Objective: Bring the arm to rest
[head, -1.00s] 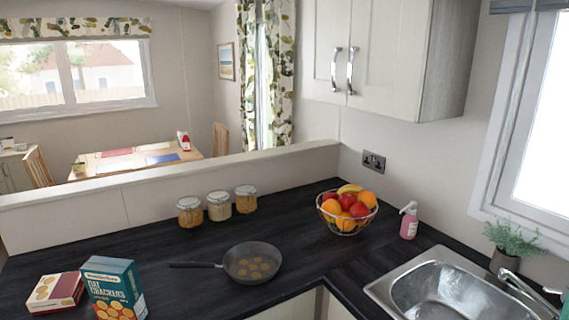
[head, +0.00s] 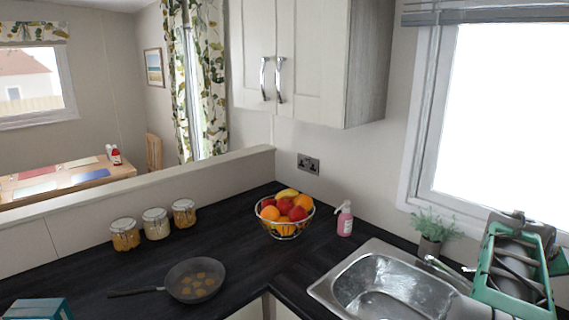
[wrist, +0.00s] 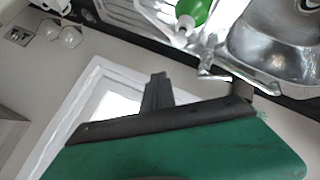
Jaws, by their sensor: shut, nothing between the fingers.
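My gripper (wrist: 157,84) shows in the wrist view as dark fingers together, rising from a dark strip on a green body. Nothing is between them. In the head view my green and grey arm (head: 515,268) is folded at the right edge, beside the sink and in front of the window. I cannot clearly make out the fingertips there.
The sink (head: 322,287) is left of my arm, with a potted plant (head: 430,226) behind it. Soap (head: 345,219), a fruit bowl (head: 285,230), a pan (head: 194,281) and jars (head: 155,224) stand on the dark worktop. A wall cabinet (head: 325,60) hangs above. The wrist view shows a green bottle (wrist: 196,12) and glasses (wrist: 70,38).

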